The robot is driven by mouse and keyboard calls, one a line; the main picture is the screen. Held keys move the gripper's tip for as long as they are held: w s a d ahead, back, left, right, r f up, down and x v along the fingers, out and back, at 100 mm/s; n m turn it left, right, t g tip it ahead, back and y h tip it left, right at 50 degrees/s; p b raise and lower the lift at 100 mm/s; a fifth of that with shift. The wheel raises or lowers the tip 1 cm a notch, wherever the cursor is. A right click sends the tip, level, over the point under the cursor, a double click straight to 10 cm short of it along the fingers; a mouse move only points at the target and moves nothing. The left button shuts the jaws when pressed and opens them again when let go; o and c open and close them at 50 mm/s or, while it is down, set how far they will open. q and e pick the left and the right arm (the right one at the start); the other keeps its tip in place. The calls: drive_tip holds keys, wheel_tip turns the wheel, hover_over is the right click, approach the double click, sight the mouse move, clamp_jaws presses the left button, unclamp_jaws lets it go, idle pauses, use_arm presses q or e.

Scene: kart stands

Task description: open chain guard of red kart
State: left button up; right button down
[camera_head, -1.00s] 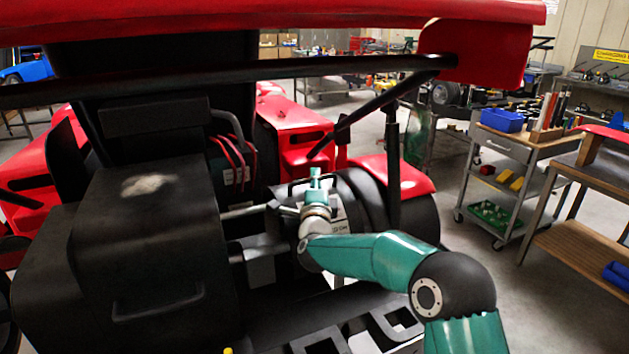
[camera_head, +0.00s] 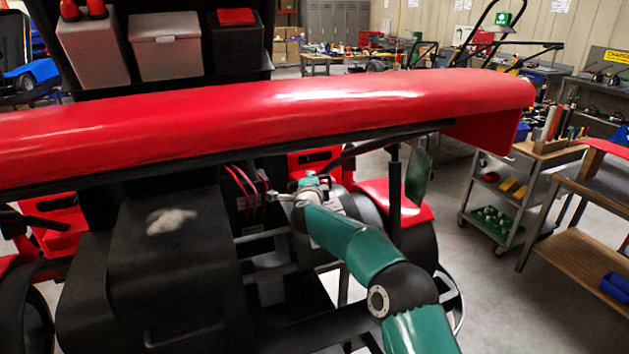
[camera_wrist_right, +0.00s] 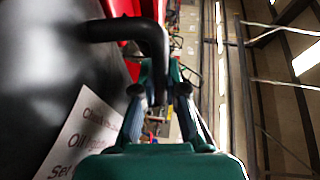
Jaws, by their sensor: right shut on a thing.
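The red kart (camera_head: 260,120) fills the middle of the head view, its red wing crossing in front. The black guard (camera_wrist_right: 40,80) with a white printed label (camera_wrist_right: 80,140) fills the left of the right wrist view. Its bent black handle (camera_wrist_right: 130,30) runs down between my right fingers. My right gripper (camera_wrist_right: 160,85) is shut on this handle. In the head view, my right gripper (camera_head: 308,185) is small, just below the wing, beside the rounded black guard, which my arm partly hides. The guard's hinge side is not clear. My left gripper is not in view.
The wing and a dark upright post (camera_head: 394,190) stand close to my right arm. A black box-shaped cover (camera_head: 170,270) lies to the left. A grey tool cart (camera_head: 490,215) and a wooden workbench (camera_head: 575,250) stand at right, with open floor before them.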

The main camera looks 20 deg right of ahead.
drive_tip(key=shift+w+r, duration=0.15)
drive_tip(key=shift+w, duration=0.4)
drive_tip(key=shift+w+r, duration=0.15)
drive_tip(key=shift+w, duration=0.4)
drive_tip(key=c, duration=1.5)
unclamp_jaws()
drive_tip(key=shift+v, duration=5.9)
